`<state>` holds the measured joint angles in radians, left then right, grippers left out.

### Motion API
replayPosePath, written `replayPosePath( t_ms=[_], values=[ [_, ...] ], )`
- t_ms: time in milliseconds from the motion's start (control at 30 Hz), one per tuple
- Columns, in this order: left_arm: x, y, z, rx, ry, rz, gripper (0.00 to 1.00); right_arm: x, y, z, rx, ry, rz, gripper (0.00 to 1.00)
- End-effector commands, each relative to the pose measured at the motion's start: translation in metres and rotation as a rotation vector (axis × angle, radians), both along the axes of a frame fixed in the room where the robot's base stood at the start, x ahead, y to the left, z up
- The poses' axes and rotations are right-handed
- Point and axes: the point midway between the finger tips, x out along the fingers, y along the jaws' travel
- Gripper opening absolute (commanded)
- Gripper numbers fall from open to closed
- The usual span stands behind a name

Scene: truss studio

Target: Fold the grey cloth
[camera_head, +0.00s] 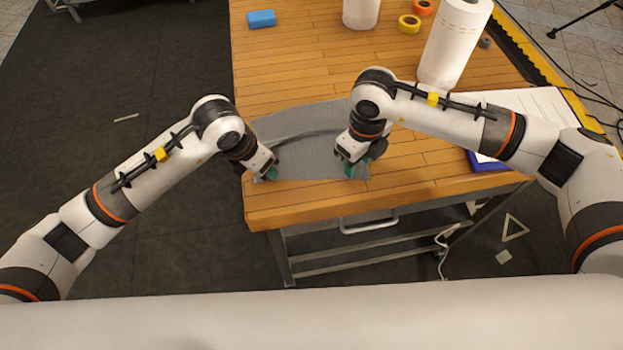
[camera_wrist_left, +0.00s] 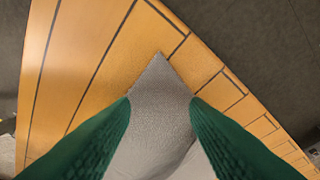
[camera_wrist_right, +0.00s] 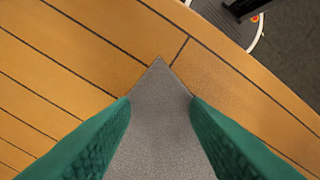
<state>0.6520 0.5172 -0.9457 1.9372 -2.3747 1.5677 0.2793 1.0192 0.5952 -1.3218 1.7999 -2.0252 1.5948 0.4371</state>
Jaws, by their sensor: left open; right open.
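The grey cloth (camera_head: 305,140) lies spread on the wooden table near its front edge, with a raised crease across its middle. My left gripper (camera_head: 268,174) is at the cloth's front left corner. In the left wrist view its green fingers are apart, with the cloth corner (camera_wrist_left: 160,95) between them. My right gripper (camera_head: 350,169) is at the front right corner. In the right wrist view its fingers are also apart, on either side of a cloth corner (camera_wrist_right: 158,100). My right wrist hides part of the cloth's right side in the head view.
The wooden table (camera_head: 290,75) has clear room behind the cloth. A blue block (camera_head: 261,19), yellow tape roll (camera_head: 409,24), orange roll (camera_head: 422,7) and white paper roll (camera_head: 455,40) stand farther back. Papers (camera_head: 535,110) and a blue item (camera_head: 486,162) lie at right.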

Motion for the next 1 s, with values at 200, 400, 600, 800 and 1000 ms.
replayPosePath(
  t_ms=[200,400,600,800,1000],
  values=[
    [0.0001,-0.0001,-0.0011,0.0,0.0,0.0,0.42,0.0001,0.0001,-0.0011,0.0,0.0,0.001,0.42],
    [0.0001,-0.0001,-0.0049,0.0,0.0,0.001,0.42,0.0001,0.0001,-0.0049,-0.001,-0.001,0.001,0.42],
    [0.0,0.0,-0.0037,0.0,0.001,0.001,0.25,-0.0001,0.0,-0.0037,-0.001,0.001,0.001,0.26],
    [-0.0001,0.0002,-0.0038,0.0,0.001,0.001,0.09,-0.0002,0.0,-0.0038,-0.001,0.001,0.001,0.09],
    [-0.0001,0.0003,-0.0039,0.002,0.001,0.001,0.0,-0.0002,-0.0002,-0.0039,-0.001,0.0,0.0,0.0]
  ],
)
